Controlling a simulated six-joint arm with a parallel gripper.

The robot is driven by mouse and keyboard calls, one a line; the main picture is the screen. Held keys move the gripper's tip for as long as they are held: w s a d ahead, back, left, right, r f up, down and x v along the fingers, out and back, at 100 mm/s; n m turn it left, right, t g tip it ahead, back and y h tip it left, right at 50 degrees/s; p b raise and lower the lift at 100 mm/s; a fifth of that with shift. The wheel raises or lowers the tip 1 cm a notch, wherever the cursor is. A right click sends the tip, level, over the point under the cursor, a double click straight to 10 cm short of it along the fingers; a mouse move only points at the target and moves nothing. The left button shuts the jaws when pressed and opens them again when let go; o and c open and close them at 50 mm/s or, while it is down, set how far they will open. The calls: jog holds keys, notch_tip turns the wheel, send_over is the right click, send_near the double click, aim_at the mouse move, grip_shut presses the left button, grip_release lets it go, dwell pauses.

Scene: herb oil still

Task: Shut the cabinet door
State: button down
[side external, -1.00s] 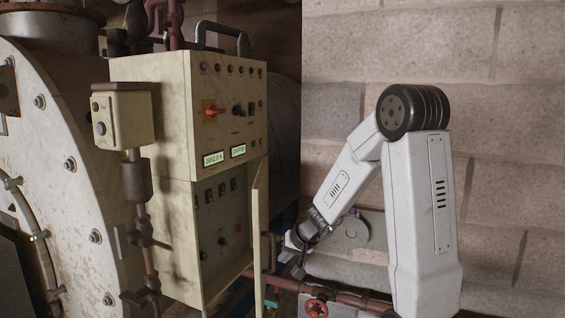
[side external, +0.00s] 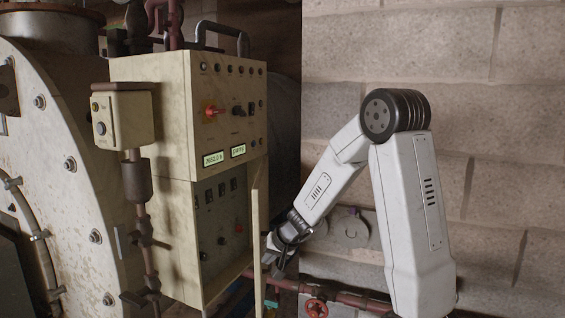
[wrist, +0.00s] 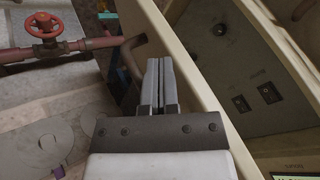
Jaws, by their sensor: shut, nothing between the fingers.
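The cream control cabinet (side external: 178,235) stands left of centre in the side view. Its lower compartment is open and shows a grey switch panel (side external: 222,200). The cabinet door (side external: 256,230) stands swung out, seen almost edge-on; it also shows in the wrist view (wrist: 197,65) as a cream slanting panel. My gripper (side external: 270,264) is at the outer side of the door, low down. In the wrist view its fingers (wrist: 158,72) are together and empty, close to the door. A dark bar handle (wrist: 130,62) shows just left of the fingers. Whether they touch the door, I cannot tell.
A rusty pipe (side external: 345,295) with a red valve wheel (side external: 317,307) runs below my gripper; the wheel also shows in the wrist view (wrist: 44,25). A grey plate (side external: 350,228) is behind my forearm. A small switch box (side external: 122,118) stands left of the cabinet.

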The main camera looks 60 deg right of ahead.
jog(key=shift+w+a+r, duration=0.1)
jog(key=shift+w+a, duration=0.75)
jog(key=shift+w, duration=2.1)
jog(key=shift+w+a, duration=0.85)
jog(key=shift+w, duration=2.05)
jog(key=shift+w+a+r, duration=0.1)
jog(key=shift+w+a, duration=0.75)
jog(key=shift+w, duration=2.1)
jog(key=shift+f, duration=0.1)
jog(key=shift+s, duration=0.1)
jog(key=s+a+r, duration=0.3)
jog(key=s+r, duration=0.4)
jog(key=s, duration=0.2)
jog(key=shift+a+r, duration=0.4)
jog(key=shift+s, duration=0.15)
